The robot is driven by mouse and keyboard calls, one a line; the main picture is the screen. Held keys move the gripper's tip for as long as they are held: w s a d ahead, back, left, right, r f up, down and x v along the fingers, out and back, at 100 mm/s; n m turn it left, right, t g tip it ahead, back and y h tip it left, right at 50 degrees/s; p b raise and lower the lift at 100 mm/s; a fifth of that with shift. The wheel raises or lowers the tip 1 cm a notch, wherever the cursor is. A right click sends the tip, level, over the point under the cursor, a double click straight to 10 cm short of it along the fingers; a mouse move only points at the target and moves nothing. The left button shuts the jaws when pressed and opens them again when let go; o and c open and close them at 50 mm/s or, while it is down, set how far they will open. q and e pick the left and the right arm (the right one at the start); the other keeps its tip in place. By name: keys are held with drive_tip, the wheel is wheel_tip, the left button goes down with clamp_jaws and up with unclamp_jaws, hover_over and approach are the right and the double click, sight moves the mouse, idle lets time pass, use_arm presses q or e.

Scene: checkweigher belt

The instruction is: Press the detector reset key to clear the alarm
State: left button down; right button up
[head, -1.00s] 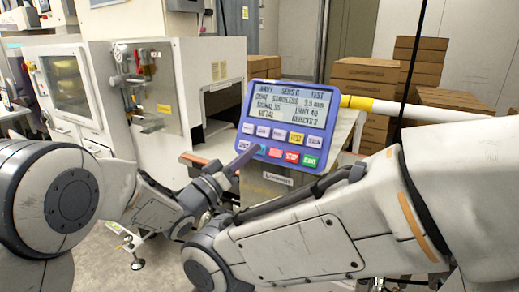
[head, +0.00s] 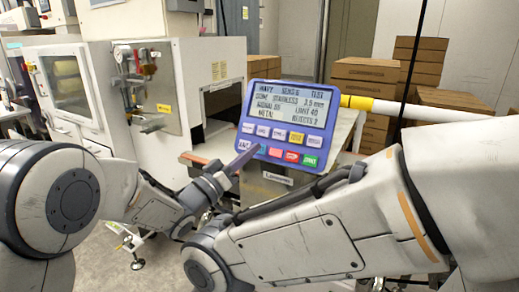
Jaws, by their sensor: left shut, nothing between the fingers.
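The detector control panel (head: 290,112) is a blue-framed unit with a grey text screen (head: 288,101) and two rows of coloured keys. The lower row has a blue key (head: 262,149), a red key (head: 291,155) and a green key (head: 309,160) at its right end. The key labels are too small to read surely, so I cannot tell which one is reset. My left gripper (head: 247,156) is shut and empty, its tips in front of the lower row's left end, close to the blue key. I cannot tell whether they touch it. My right gripper is out of view.
A white machine housing (head: 222,62) with a dark opening stands behind and left of the panel. A yellow and white bar (head: 385,107) runs right from behind it. Cardboard boxes (head: 370,69) are stacked at the back right. My right forearm crosses below the panel.

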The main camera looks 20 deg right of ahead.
use_arm(q)
drive_tip(key=shift+w+d+f, duration=0.1)
drive_tip(key=shift+d+f, duration=0.05)
drive_tip(key=shift+d, duration=0.1)
drive_tip(key=shift+w+d+f, duration=0.2)
drive_tip(key=shift+w+d, duration=0.05)
drive_tip(key=shift+d, duration=0.05)
idle(0.7)
idle(0.3)
drive_tip(key=shift+s+a+r, duration=0.4)
drive_tip(key=shift+s+a, duration=0.05)
drive_tip(key=shift+a, duration=0.15)
drive_tip(key=shift+s+a+r, duration=0.6)
drive_tip(key=shift+s+a, duration=0.1)
drive_tip(key=shift+a, duration=0.2)
drive_tip(key=shift+s+a+r, duration=0.55)
drive_tip(key=shift+s+a, duration=0.15)
drive_tip(key=shift+a, duration=0.15)
drive_tip(key=s+a+r+p, duration=0.1)
drive_tip(key=s+a+r, duration=0.1)
drive_tip(key=s+a, duration=0.1)
drive_tip(key=shift+s+a+r, duration=0.15)
drive_tip(key=shift+a+r, duration=0.2)
drive_tip(key=shift+a, duration=0.3)
